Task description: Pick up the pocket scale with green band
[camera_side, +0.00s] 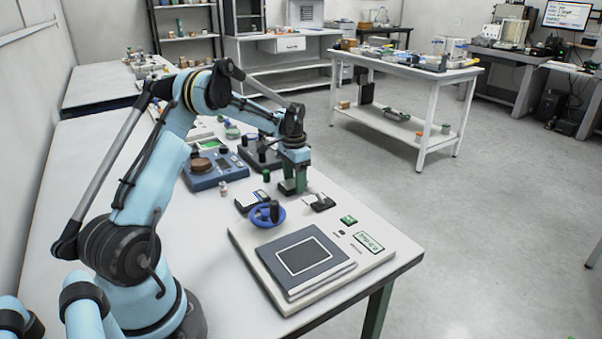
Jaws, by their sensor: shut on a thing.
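My gripper (294,174) points down over the white table, right of its middle. Its jaws are shut on a small dark thing with green on it, which I take to be the pocket scale with green band (291,187). The fingers cover much of it, and I cannot tell whether it still touches the table. Two other small dark scale-like things are close by: one (252,201) to the front left, and one (320,203) to the front right with a pale part on top.
A large bench scale (385,252) with a dark square plate fills the table's front right end. A blue ring-shaped thing (267,215) with dark weights is at its back edge. A blue scale (213,181) with a brown thing on it stands left of my gripper.

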